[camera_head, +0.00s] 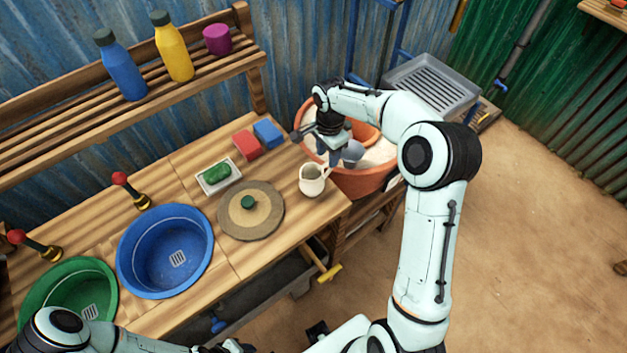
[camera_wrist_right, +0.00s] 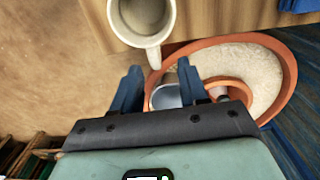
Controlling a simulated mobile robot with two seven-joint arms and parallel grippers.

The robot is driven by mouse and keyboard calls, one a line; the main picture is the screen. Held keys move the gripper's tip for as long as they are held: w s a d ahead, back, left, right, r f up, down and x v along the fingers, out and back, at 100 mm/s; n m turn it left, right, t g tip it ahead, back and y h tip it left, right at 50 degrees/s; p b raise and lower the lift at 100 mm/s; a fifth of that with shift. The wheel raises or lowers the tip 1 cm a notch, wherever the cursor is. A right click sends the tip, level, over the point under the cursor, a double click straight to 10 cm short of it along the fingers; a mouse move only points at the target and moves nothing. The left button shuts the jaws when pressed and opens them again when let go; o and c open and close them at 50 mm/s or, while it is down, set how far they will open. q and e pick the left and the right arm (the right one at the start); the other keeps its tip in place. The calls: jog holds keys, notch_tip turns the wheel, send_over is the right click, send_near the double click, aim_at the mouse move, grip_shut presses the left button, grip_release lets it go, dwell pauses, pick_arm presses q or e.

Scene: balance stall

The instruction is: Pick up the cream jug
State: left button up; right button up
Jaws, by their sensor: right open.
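The cream jug (camera_head: 312,180) stands upright on the right end of the wooden counter, with its handle toward the terracotta pot. In the right wrist view the jug (camera_wrist_right: 143,22) is at the top, its open mouth and handle showing, just beyond the fingertips. My right gripper (camera_head: 333,150) is above the pot, to the right of the jug and apart from it. In the wrist view its two blue fingers (camera_wrist_right: 160,82) are spread with nothing gripped between them. My left arm comes in along the bottom edge; its gripper is at the edge and its jaws are not clear.
The terracotta pot (camera_head: 358,183) with white contents and a grey-blue vessel (camera_head: 352,152) stands right of the counter. A round board (camera_head: 262,220), a white soap dish (camera_head: 205,187), red (camera_head: 246,145) and blue (camera_head: 268,133) blocks and a blue basin (camera_head: 140,260) are on the counter.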

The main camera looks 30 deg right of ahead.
jog(key=f, duration=0.4)
jog(key=shift+s+d+f, duration=0.15)
jog(key=shift+s+f, duration=0.1)
grip_shut()
jog(key=shift+r, duration=0.1)
